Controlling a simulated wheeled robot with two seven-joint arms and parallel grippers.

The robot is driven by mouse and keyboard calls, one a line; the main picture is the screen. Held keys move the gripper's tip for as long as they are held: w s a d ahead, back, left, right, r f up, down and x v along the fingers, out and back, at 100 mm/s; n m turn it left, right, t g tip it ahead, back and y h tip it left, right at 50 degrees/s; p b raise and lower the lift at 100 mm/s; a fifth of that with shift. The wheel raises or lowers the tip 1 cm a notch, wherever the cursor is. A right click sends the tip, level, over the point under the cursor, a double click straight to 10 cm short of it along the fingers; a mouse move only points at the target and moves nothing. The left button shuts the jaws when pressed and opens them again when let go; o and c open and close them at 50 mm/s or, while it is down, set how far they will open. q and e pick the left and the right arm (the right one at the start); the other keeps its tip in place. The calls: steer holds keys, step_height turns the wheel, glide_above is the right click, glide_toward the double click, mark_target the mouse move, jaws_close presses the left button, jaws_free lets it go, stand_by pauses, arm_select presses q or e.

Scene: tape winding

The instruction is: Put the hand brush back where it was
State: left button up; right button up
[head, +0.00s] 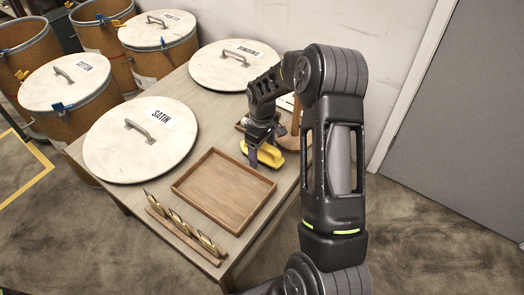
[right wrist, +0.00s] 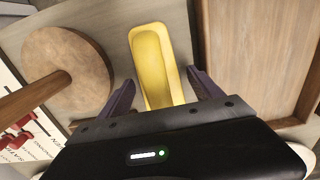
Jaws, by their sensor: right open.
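A yellow oblong piece (head: 270,155), which I take for the hand brush, lies on the table beyond the wooden tray. In the right wrist view the hand brush (right wrist: 157,60) lies lengthwise between the two fingers. My right gripper (head: 264,146) is open and low over it, one finger on each side. In the wrist view the right gripper (right wrist: 160,82) shows gaps between fingers and brush. The brush's near end is hidden behind the gripper body. My left gripper is in neither view.
The wooden tray (head: 183,187) is empty. A round wooden base with a post (right wrist: 80,80) stands left of the brush in the wrist view. Lids marked SATIN (head: 112,158) and BINDING (head: 207,72) lie on the table. A rack with several brass-coloured pieces (head: 168,232) lines the front edge.

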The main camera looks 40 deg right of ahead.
steer(key=shift+r, duration=0.1)
steer(key=shift+r, duration=0.6)
step_height(320, 180, up, 11)
steer(key=shift+f+p, duration=0.1)
steer(key=shift+p, duration=1)
stand_by(0.5)
